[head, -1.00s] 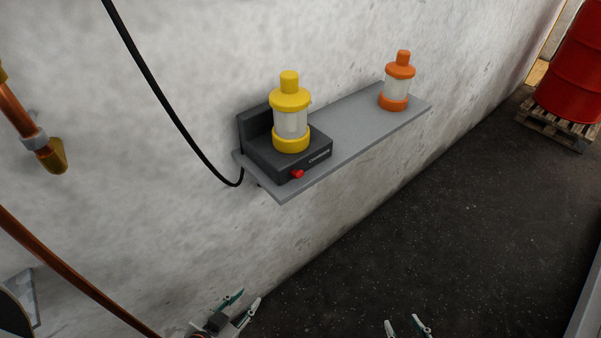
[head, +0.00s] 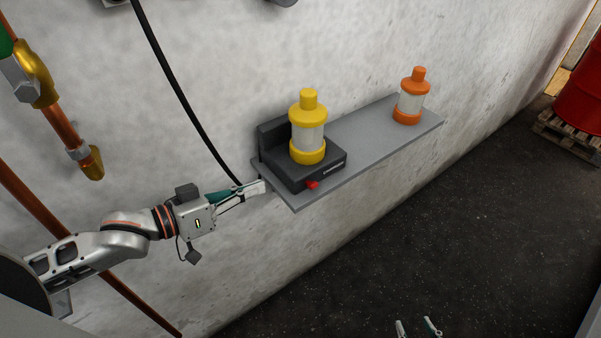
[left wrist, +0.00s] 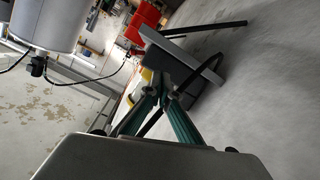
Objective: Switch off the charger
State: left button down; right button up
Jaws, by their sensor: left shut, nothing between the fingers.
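The charger (head: 285,172) is a dark box with a raised back, standing on the near end of a grey wall shelf. A red switch (head: 312,185) sticks out of its front side. A yellow-capped lamp (head: 308,136) stands upright on the charger. My left gripper (head: 262,187) is shut and empty, its tips by the shelf's left end, left of the switch. Whether they touch the shelf I cannot tell. In the left wrist view, the fingers (left wrist: 165,97) point toward the shelf; the switch cannot be made out there. My right gripper (head: 416,324) shows only its parted fingertips at the bottom edge.
An orange lamp (head: 410,97) stands at the far end of the shelf (head: 365,144). A black cable (head: 180,95) hangs down the wall behind my left gripper. Copper pipes (head: 62,125) run at the left. A red drum (head: 580,95) sits on a pallet at far right.

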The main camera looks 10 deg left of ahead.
pick_arm(q)
notch_tip(320, 180, up, 7)
jog(key=s+d+g+h+p, duration=0.1)
jog(key=shift+s+g+h, duration=0.3)
pick_arm(e)
jog(key=shift+s+r, duration=0.2)
jog(key=shift+r, duration=0.2)
pick_arm(q)
jog(key=p, duration=0.1)
send_over(311, 184)
jog(key=a, duration=0.3)
jog(key=shift+w+a+f, duration=0.1)
jog(key=shift+w+f, duration=0.05)
jog(key=shift+f, duration=0.35)
jog(key=shift+w+a+f, duration=0.1)
jog(key=shift+w+f, duration=0.05)
jog(key=shift+f, duration=0.3)
jog(key=shift+s+d+f, duration=0.2)
jog(key=shift+s+f, duration=0.05)
jog(key=shift+f, duration=0.3)
jog(key=shift+s+d+f, duration=0.2)
jog(key=shift+f, duration=0.35)
jog(key=shift+s+d+f, duration=0.15)
jog(key=shift+f, duration=0.25)
jog(key=shift+s+d+f, duration=0.1)
jog(key=shift+f, duration=0.25)
pick_arm(e)
jog(key=shift+s+d+f, duration=0.15)
jog(key=shift+s+d, duration=0.2)
jog(key=shift+d, duration=0.2)
